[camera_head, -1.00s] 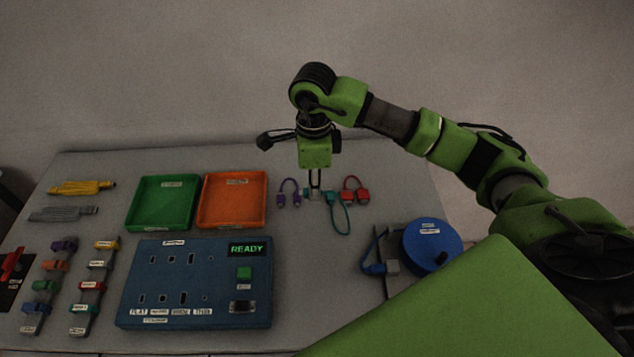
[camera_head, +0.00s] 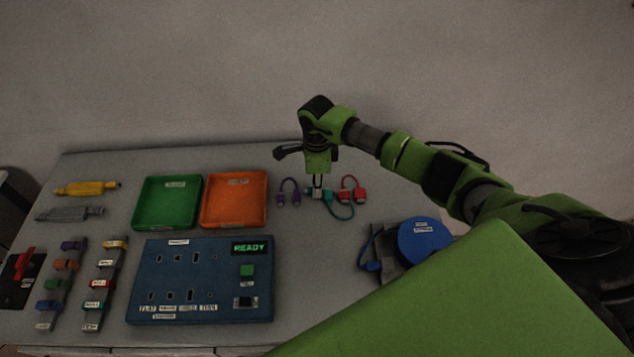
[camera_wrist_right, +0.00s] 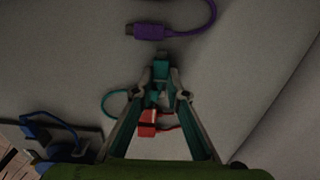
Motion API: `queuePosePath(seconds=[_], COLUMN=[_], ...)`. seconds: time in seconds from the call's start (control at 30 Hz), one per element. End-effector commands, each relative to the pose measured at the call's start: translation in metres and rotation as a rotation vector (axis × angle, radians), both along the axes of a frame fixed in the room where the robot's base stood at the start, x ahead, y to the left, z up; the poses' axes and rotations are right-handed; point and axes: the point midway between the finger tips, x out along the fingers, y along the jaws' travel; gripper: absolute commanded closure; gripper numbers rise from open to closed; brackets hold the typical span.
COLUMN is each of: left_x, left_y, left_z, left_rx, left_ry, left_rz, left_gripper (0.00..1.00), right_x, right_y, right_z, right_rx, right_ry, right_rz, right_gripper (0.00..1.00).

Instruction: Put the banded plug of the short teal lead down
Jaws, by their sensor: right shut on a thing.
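The short teal lead (camera_head: 341,217) curves on the grey table, right of my right gripper. My right gripper (camera_head: 317,194) points down at the table, its fingers close together. In the right wrist view my right gripper (camera_wrist_right: 164,92) is shut on a teal plug (camera_wrist_right: 161,68), which sticks out past the fingertips. Its band cannot be made out. The lead's other plug (camera_head: 329,195) is just to the right in the head view. Whether the held plug touches the table cannot be told. My left gripper is not in view.
A purple lead (camera_head: 288,187) lies left of the gripper and a red lead (camera_head: 353,190) lies right. Green (camera_head: 137,205) and orange (camera_head: 203,200) trays stand further left. A blue socket panel (camera_head: 215,300) and a blue cable reel (camera_head: 425,240) are nearer.

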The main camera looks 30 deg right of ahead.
Motion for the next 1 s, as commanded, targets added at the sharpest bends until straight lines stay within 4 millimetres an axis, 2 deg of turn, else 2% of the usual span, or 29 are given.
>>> queuePosePath(seconds=[0.3, 0.33, 0.4, 0.77, 0.87, 1.0], left_x=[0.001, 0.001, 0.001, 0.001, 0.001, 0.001], left_y=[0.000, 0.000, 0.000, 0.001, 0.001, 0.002], left_z=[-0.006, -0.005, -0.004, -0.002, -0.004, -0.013], left_rx=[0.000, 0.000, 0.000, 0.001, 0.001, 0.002], left_ry=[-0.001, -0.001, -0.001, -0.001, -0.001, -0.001], left_rz=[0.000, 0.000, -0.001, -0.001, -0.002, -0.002], left_gripper=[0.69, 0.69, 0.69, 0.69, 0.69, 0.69], right_x=[0.000, 0.000, 0.000, 0.000, 0.001, 0.002], right_y=[0.000, 0.000, 0.000, 0.000, -0.001, -0.001], right_z=[-0.005, -0.004, -0.003, 0.000, 0.006, 0.030], right_rx=[0.000, 0.000, 0.000, 0.000, 0.000, -0.001], right_ry=[-0.001, -0.001, 0.000, 0.000, -0.003, -0.007], right_rz=[-0.001, -0.001, -0.001, -0.001, -0.001, 0.000], right_gripper=[1.00, 0.81, 0.70, 0.70, 0.70, 0.70])
